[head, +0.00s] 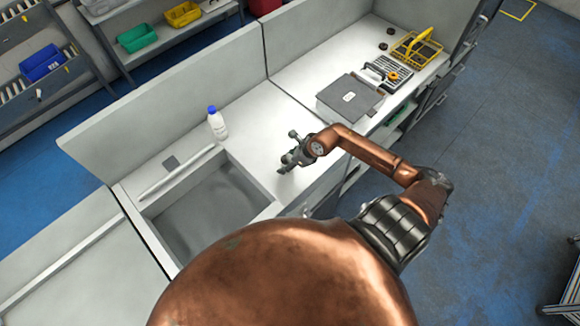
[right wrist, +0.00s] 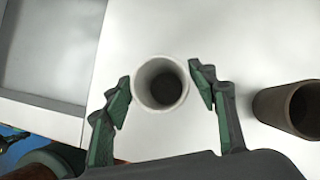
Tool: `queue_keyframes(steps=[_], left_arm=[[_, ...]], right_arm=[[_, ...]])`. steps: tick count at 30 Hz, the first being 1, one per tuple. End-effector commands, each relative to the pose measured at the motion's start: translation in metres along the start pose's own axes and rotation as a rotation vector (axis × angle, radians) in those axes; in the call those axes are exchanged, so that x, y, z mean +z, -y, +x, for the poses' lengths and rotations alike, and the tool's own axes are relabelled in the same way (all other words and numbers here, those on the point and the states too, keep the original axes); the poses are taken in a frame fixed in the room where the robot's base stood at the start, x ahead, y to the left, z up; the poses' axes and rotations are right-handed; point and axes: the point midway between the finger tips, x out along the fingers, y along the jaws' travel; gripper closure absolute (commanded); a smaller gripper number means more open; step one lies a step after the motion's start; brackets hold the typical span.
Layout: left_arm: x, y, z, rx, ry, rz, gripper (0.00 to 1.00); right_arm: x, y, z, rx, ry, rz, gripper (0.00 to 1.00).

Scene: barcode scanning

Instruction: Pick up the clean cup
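A pale, clean-looking cup (right wrist: 141,93) stands upright on the white counter in the right wrist view, seen from above with its mouth open. My right gripper (right wrist: 160,80) is open, with one green-padded finger on each side of this cup. The fingertips are close to its wall; I cannot tell whether they touch it. A darker brownish cup (right wrist: 272,108) stands to the right, outside the fingers. In the head view my right gripper (head: 288,162) is low over the counter beside the sink, and I cannot make out the cups there. My left gripper is not in view.
The sink (head: 262,212) lies left of my right gripper. A white bottle with a blue cap (head: 217,126) stands behind the sink. A grey box (head: 350,97), a tool tray (head: 388,72) and a yellow rack (head: 418,47) occupy the counter to the right.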

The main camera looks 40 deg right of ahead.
Motion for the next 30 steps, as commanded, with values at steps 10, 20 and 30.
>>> queue_keyframes(steps=[10, 20, 30], left_arm=[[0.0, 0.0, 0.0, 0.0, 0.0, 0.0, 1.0], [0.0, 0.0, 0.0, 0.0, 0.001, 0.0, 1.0], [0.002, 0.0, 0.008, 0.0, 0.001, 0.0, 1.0]], right_arm=[[0.0, 0.0, 0.0, 0.0, 0.0, 0.0, 0.72], [0.001, 0.0, 0.0, 0.0, 0.0, 0.0, 0.84], [0.01, 0.001, -0.015, -0.003, 0.001, -0.004, 0.84]])
